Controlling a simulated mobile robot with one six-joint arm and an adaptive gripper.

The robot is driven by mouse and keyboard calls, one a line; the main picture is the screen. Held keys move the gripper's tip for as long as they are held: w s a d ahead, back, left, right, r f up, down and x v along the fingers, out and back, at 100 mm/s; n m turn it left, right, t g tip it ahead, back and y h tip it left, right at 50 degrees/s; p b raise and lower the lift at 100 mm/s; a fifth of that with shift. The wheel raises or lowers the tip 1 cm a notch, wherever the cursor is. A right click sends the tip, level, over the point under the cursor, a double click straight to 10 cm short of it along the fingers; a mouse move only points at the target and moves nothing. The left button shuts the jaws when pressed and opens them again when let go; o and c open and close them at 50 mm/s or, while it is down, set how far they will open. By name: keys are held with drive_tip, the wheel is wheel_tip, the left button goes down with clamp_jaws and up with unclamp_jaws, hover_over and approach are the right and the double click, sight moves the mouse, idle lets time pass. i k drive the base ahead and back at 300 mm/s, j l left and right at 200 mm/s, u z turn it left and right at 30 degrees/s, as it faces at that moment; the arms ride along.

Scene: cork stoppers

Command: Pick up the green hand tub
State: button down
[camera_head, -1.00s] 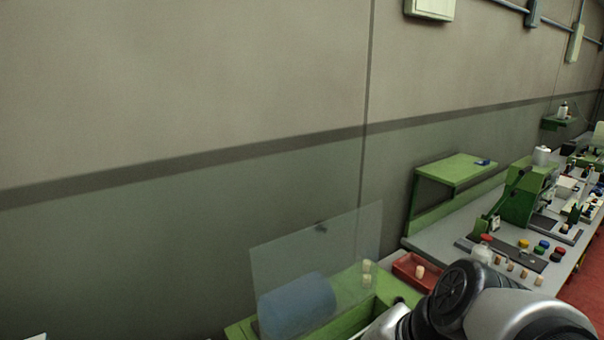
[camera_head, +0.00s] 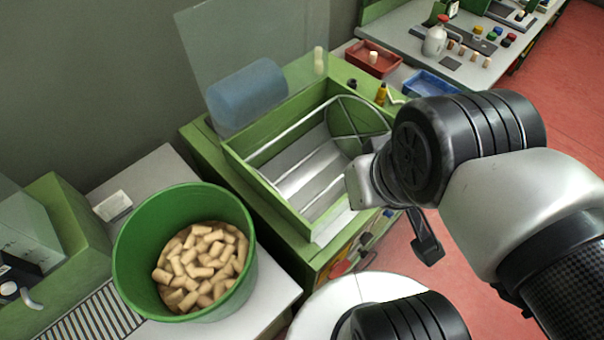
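The green tub (camera_head: 137,250) stands upright on a pale grey bench at the lower left. It is round and open, and holds many cork stoppers (camera_head: 205,262). My arm comes in from the right. A dark finger of my gripper (camera_head: 428,250) hangs below the wrist, well to the right of the tub and apart from it. The rest of the gripper is hidden behind the arm, so its opening does not show.
A green machine with an open trough (camera_head: 232,160) and wire drum stands between tub and arm. A clear panel (camera_head: 280,40) and blue cylinder (camera_head: 250,92) are behind it. A red tray (camera_head: 352,58) and blue tray (camera_head: 425,82) lie farther back. Another green machine (camera_head: 62,205) stands left.

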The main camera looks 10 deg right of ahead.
sight(187, 253)
drive_tip(key=l+u, duration=0.2)
drive_tip(key=l, duration=0.25)
drive_tip(key=k+l+u, duration=0.1)
drive_tip(key=l+u, duration=0.15)
drive_tip(key=l, duration=0.2)
drive_tip(key=k+l+u, duration=0.2)
drive_tip(key=l, duration=0.2)
drive_tip(key=l+u, duration=0.2)
drive_tip(key=l, duration=0.25)
drive_tip(key=k+l+u, duration=0.25)
drive_tip(key=l, duration=0.15)
drive_tip(key=i, duration=0.1)
